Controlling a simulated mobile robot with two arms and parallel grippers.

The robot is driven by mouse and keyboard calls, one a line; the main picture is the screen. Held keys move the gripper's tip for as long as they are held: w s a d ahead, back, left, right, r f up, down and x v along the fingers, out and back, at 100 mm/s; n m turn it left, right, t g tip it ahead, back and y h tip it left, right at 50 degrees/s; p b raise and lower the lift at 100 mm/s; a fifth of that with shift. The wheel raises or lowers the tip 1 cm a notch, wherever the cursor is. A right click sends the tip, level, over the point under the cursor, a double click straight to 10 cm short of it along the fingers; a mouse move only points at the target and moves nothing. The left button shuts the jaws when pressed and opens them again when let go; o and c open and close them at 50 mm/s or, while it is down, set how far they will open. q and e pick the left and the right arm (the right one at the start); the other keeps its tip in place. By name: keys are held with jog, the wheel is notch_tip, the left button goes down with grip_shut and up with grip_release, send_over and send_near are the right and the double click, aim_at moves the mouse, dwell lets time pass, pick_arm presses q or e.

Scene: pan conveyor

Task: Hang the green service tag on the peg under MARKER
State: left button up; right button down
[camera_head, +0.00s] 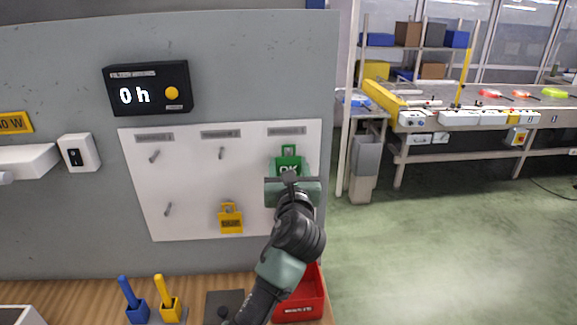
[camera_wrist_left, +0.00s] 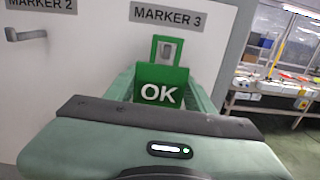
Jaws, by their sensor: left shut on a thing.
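The green service tag (camera_head: 289,160) reads OK and is upright in front of the white board (camera_head: 190,190), below the right-hand top label. The wrist view shows the same tag (camera_wrist_left: 160,84) under the MARKER 3 label (camera_wrist_left: 168,16). My left gripper (camera_head: 289,174) is shut on the tag's body, with a green finger on each side. The tag's top loop with its opening (camera_wrist_left: 168,48) is above the fingers. Something grey shows in the opening; I cannot tell whether the peg passes through it. My right gripper is not in view.
Bare pegs show at top left (camera_head: 154,156), top middle (camera_head: 221,153) and lower left (camera_head: 167,209). A yellow tag (camera_head: 230,218) hangs lower middle. A red bin (camera_head: 312,298) and blue (camera_head: 136,312) and yellow (camera_head: 170,308) holders stand below. Open floor is at right.

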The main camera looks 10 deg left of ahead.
pick_arm(q)
jog(key=shift+a, duration=0.1)
jog(key=o, duration=1.1)
jog(key=shift+o, duration=1.4)
jog(key=shift+w, duration=0.1)
jog(key=shift+d, duration=0.2)
jog(key=shift+a, duration=0.15)
jog(key=shift+f, duration=0.1)
